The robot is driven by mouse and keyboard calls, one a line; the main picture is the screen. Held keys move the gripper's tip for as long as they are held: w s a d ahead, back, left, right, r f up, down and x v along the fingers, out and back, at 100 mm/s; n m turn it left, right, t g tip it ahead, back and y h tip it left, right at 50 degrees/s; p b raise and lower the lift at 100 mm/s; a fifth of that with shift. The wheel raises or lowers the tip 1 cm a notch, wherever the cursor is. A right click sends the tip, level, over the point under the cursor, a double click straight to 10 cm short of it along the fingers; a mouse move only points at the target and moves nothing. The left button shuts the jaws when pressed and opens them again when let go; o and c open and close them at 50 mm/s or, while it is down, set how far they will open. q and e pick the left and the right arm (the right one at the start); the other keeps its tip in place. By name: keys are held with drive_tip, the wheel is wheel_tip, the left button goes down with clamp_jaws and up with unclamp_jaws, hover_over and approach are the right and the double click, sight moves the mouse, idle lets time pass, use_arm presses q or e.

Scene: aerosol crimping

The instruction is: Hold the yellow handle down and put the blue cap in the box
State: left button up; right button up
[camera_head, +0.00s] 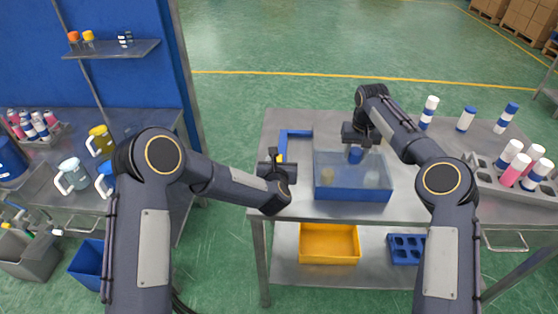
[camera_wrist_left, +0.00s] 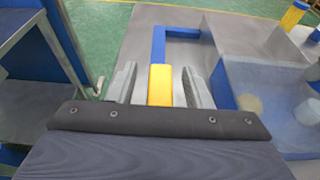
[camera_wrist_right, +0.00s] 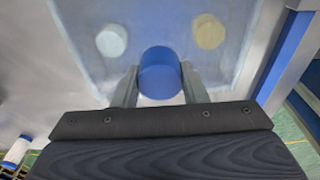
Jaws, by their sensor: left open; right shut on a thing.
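The yellow handle (camera_wrist_left: 160,85) lies between the fingers of my left gripper (camera_wrist_left: 157,88) in the left wrist view. The fingers are open, with a gap on each side of the handle. In the head view my left gripper (camera_head: 278,165) is at the box's left side. My right gripper (camera_wrist_right: 158,88) is shut on the blue cap (camera_wrist_right: 160,72). In the head view the blue cap (camera_head: 355,155) hangs below my right gripper (camera_head: 360,140), over or inside the clear box with a blue base (camera_head: 352,194). Its exact height there is hard to tell.
A blue frame (camera_head: 296,133) stands left of the box. A pale round thing (camera_wrist_right: 111,40) and a yellowish one (camera_wrist_right: 208,32) are in the box. White-and-blue cans (camera_head: 467,118) and a grey rack (camera_head: 530,192) stand at right. A yellow bin (camera_head: 329,258) is below.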

sight(352, 167)
use_arm(q)
drive_tip(key=shift+c, duration=0.2)
clamp_jaws()
